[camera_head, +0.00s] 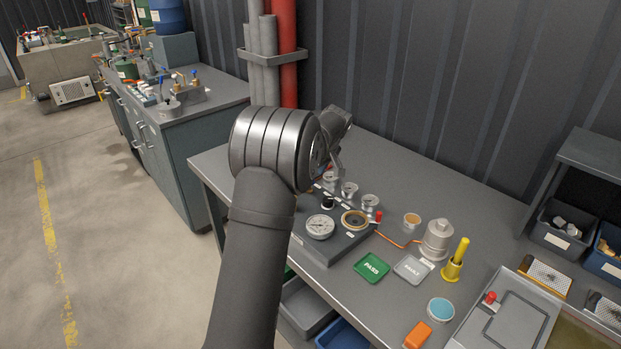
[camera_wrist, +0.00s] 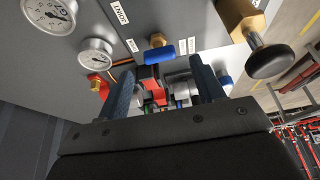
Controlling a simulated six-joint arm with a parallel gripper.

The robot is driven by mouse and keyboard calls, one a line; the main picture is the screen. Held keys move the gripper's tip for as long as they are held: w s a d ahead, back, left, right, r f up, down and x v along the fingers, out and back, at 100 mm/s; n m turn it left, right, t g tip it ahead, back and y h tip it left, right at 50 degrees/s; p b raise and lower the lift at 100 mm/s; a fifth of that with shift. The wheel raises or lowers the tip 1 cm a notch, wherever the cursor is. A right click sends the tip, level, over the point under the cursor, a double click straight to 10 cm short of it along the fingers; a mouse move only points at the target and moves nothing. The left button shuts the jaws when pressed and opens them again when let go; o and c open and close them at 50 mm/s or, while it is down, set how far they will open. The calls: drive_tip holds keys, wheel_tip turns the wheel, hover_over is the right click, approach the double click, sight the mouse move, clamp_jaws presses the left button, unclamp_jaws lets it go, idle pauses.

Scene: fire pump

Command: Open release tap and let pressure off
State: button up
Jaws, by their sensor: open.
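In the wrist view my gripper (camera_wrist: 166,76) is open, its two dark blue fingers apart and pointing at a grey panel (camera_wrist: 185,18). A brass tap with a blue handle (camera_wrist: 158,50) sits just beyond the gap between the fingertips. A larger brass fitting with a black knob (camera_wrist: 268,60) is to the right. Two white dial gauges (camera_wrist: 95,52) are at the left. I cannot tell from the labels which part is the release tap. Red and grey parts show between the fingers; contact cannot be told. In the head view my wrist mostly hides my gripper (camera_head: 335,155).
On the bench (camera_head: 410,170) stand a box with a white gauge (camera_head: 320,227), a green tray (camera_head: 371,267), a grey tray (camera_head: 413,268), a grey canister (camera_head: 437,240) and a yellow holder (camera_head: 453,265). A red pipe (camera_head: 283,55) rises behind. The back right bench top is clear.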

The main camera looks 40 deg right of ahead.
drive_tip(key=v, duration=1.4)
drive_tip(key=shift+s, duration=0.1)
drive_tip(key=x, duration=1.7)
drive_tip(key=shift+f, duration=0.15)
